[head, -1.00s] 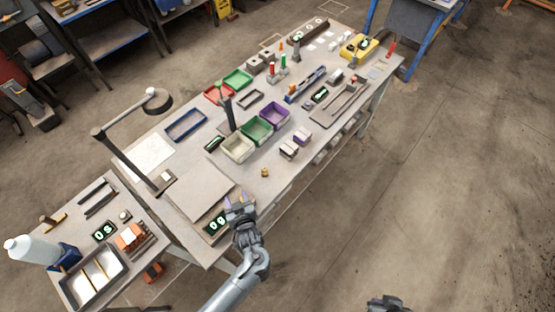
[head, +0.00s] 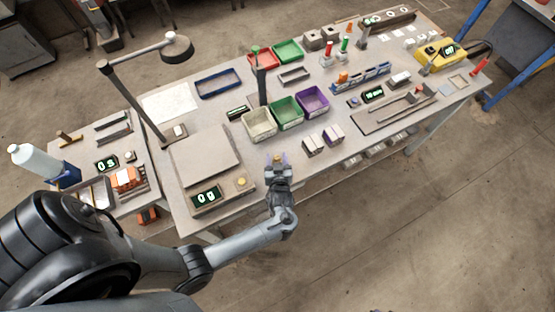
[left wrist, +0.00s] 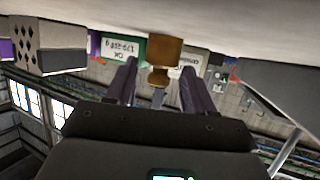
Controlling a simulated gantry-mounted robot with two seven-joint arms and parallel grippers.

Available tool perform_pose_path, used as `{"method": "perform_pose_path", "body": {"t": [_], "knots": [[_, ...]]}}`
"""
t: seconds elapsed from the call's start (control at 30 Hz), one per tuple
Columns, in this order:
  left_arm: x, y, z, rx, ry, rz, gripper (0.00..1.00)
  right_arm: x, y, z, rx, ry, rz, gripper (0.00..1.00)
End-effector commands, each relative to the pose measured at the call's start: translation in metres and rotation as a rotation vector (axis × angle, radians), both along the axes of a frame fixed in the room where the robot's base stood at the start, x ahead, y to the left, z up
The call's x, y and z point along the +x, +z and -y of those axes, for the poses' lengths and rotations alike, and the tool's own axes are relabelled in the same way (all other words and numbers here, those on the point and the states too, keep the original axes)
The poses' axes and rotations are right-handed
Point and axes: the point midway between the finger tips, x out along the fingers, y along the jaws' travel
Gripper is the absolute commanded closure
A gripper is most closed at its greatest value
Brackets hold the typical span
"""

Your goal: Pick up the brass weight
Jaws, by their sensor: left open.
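The brass weight (left wrist: 165,50) shows in the left wrist view as a small brown-gold knobbed piece, upside down in the picture, at the tabletop. It lies ahead of and between the two fingers of my left gripper (left wrist: 159,77). In the head view the left gripper (head: 277,158) is at the table's front edge, right of the scale, and the weight is mostly hidden by its fingers. The left gripper is open. I cannot tell whether a finger touches the weight. My right gripper is not in view.
The scale (head: 200,158), its display reading 0 g, stands left of the gripper. Small perforated bricks (head: 312,146) stand to the right. Behind are cream (head: 259,125), green (head: 286,113) and purple (head: 313,102) bins. A lamp (head: 176,47) arches over the left side.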

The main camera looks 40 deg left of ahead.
Motion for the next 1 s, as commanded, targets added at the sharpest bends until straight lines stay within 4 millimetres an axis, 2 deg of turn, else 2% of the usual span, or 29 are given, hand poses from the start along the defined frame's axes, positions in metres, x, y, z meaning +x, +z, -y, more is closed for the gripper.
{"method": "perform_pose_path", "body": {"t": [0.37, 0.47, 0.73, 1.0], "knots": [[0.0050, -0.0026, -0.0057, -0.001, 0.000, 0.001, 0.47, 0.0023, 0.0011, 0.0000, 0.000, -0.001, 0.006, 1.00], [0.0050, -0.0025, -0.0056, -0.001, 0.000, 0.001, 0.59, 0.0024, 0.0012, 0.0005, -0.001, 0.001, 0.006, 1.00], [0.0046, -0.0030, -0.0053, -0.001, 0.000, -0.001, 1.00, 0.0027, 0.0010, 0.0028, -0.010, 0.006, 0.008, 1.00], [0.0043, -0.0036, -0.0051, -0.002, 0.000, -0.002, 1.00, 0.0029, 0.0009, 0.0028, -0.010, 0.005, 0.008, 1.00]]}}
